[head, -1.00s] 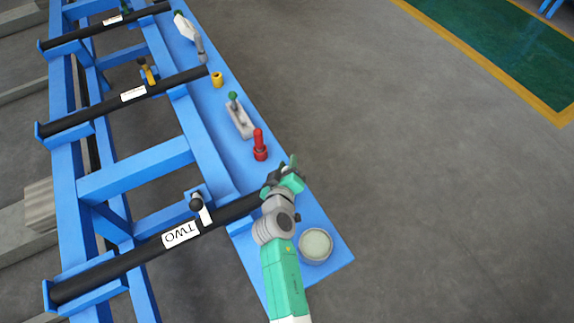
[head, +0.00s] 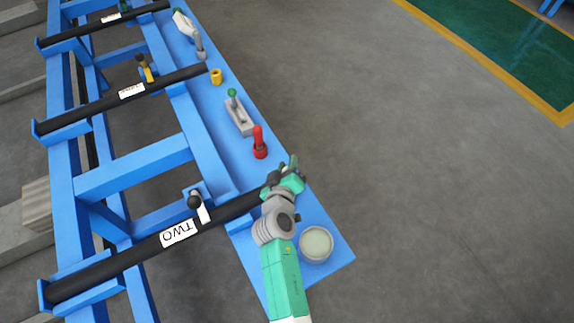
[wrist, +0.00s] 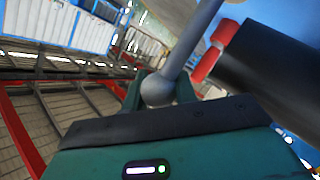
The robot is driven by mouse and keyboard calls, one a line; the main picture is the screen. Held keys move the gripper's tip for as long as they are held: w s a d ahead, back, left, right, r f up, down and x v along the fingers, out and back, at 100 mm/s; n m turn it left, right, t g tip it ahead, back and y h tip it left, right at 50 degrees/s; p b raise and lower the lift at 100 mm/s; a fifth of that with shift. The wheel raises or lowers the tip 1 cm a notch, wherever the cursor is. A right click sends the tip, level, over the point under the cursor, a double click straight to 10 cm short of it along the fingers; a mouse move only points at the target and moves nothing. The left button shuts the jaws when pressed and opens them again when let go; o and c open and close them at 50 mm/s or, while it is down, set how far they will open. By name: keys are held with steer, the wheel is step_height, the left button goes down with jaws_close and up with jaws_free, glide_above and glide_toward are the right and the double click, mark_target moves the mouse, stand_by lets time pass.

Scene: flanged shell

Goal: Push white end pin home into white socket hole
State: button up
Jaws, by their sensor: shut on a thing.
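My gripper (head: 289,176) is at the right end of the black bar marked TWO (head: 145,250), above the blue shelf. In the wrist view my gripper (wrist: 160,92) is shut on a grey rod with a ball end (wrist: 180,55). The rod runs up to a pale, whitish piece (wrist: 172,12) cut off by the top edge. I cannot tell whether this is the white end pin. No white socket hole can be made out; my gripper and arm may hide it. A white piece with a black knob (head: 203,212) stands by the bar.
A thick black cylinder (wrist: 272,65) and a red part (wrist: 215,50) lie close right of the held rod. On the blue shelf (head: 318,224) are a round pale dish (head: 316,243), a red peg (head: 259,144) and a green-knobbed block (head: 238,114). Open floor lies right.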

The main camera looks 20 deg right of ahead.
steer(key=shift+f+b, duration=0.3)
steer(key=shift+f, duration=0.1)
steer(key=shift+r, duration=0.1)
steer(key=shift+r+p, duration=0.65)
steer(key=shift+r, duration=0.05)
steer(key=shift+f+b, duration=0.75)
steer(key=shift+b, duration=0.35)
stand_by(1.0)
steer(key=o, duration=1.1)
steer(key=shift+d+f, duration=0.1)
steer(key=shift+o, duration=0.2)
